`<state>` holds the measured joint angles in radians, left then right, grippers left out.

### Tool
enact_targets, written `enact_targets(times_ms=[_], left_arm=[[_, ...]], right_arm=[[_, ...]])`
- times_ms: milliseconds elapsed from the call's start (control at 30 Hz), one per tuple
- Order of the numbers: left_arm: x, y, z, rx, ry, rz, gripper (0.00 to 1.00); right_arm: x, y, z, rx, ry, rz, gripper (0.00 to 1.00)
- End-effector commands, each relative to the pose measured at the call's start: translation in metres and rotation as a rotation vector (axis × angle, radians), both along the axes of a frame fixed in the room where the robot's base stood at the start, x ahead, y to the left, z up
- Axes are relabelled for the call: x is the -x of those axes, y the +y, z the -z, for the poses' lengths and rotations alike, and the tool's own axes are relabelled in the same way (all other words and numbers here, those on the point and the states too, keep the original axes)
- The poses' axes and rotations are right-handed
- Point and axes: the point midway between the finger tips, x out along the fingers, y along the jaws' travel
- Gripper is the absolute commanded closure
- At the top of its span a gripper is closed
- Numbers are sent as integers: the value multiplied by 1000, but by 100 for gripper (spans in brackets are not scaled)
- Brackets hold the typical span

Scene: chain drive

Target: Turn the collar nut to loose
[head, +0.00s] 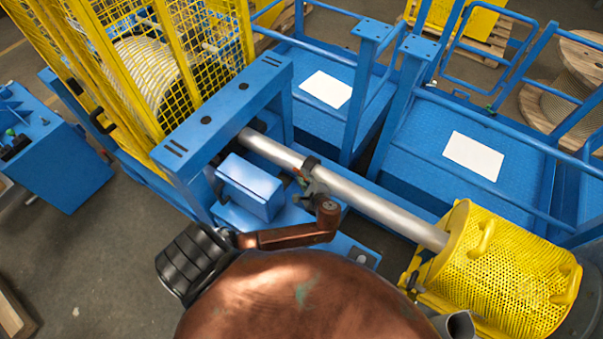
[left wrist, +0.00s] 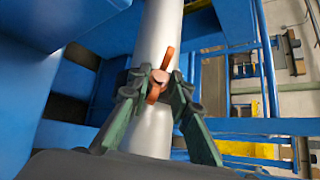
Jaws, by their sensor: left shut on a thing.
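The collar nut (left wrist: 160,78) is a small orange-brown part with two wings and a round middle. It sits on a dark collar around the grey shaft (left wrist: 151,130) in the left wrist view. Its wings stand nearly upright in that view, tilted a little right at the top. My left gripper (left wrist: 158,86) has its green fingers closed in from both sides on the nut. In the head view the shaft (head: 385,212) runs slanting from the blue frame, and my left gripper (head: 306,182) is at the dark collar (head: 311,165), mostly hidden by my wrist. My right gripper is not in view.
A blue frame (head: 225,110) and a blue box (head: 250,187) stand close left of the collar. A yellow perforated guard (head: 510,270) covers the shaft's right end. Yellow mesh (head: 210,40) fences a drum at the back left. Blue platforms with railings (head: 480,120) lie behind the shaft.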

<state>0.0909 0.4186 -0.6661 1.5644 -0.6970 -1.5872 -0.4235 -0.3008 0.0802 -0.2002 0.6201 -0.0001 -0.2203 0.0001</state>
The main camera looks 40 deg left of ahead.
Motion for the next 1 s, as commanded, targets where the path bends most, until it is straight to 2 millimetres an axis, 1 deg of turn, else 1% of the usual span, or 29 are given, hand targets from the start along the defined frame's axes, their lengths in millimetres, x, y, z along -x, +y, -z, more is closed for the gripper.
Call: enact_targets(times_ms=[33,133,533,567,667,700,1000], left_arm=[[0,-1,-5,23,-2,-21,100],[-1,0,-4,53,-6,-53,100],[-1,0,0,68,-7,-69,100],[-1,0,0,68,-7,-69,80],[-1,0,0,68,-7,-69,73],[-1,0,0,67,-7,-68,71],[0,-2,-2,67,-9,-68,71]], right_arm=[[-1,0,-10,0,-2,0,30],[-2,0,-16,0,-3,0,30],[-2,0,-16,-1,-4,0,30],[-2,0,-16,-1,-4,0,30],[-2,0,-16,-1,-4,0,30],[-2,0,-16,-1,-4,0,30],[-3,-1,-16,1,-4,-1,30]])
